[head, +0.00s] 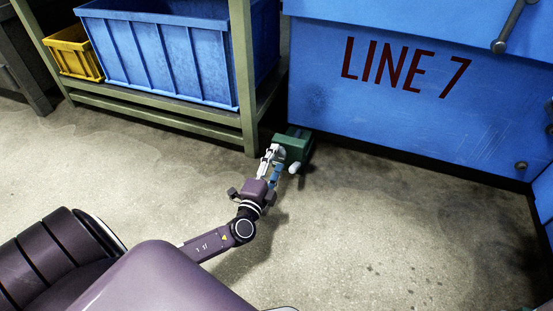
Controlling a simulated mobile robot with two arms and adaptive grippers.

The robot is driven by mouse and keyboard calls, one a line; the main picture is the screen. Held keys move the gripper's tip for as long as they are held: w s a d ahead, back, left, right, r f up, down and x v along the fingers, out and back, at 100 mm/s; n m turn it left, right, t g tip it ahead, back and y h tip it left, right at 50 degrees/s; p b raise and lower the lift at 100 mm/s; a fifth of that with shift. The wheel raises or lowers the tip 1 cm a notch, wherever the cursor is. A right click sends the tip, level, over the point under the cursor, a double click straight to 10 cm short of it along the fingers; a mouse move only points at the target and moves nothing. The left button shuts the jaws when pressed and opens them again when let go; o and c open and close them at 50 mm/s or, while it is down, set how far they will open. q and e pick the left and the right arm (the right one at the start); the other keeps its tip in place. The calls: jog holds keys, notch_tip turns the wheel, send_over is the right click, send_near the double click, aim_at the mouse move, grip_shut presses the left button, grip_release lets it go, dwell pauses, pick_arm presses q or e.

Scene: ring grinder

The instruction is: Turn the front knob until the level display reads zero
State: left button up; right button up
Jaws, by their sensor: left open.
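My left gripper (272,166) is open, low over the floor in the middle of the head view. Its fingers are at the near left side of a small dark green box (295,142). A small pale rounded piece (293,168) shows beside the fingers at the box's near side; I cannot tell if it is the front knob or whether the fingers touch it. The fingers and wrist hide part of the box. I see no readable level display. My right gripper is not in view.
A large blue machine (325,108) marked LINE 7 stands behind the box. A green-grey rack (165,116) with a blue crate (165,58) and a yellow crate (75,55) stands left. Concrete floor (390,230) is clear in front and right.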

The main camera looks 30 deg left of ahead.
pick_arm(q)
jog(key=v, duration=1.1)
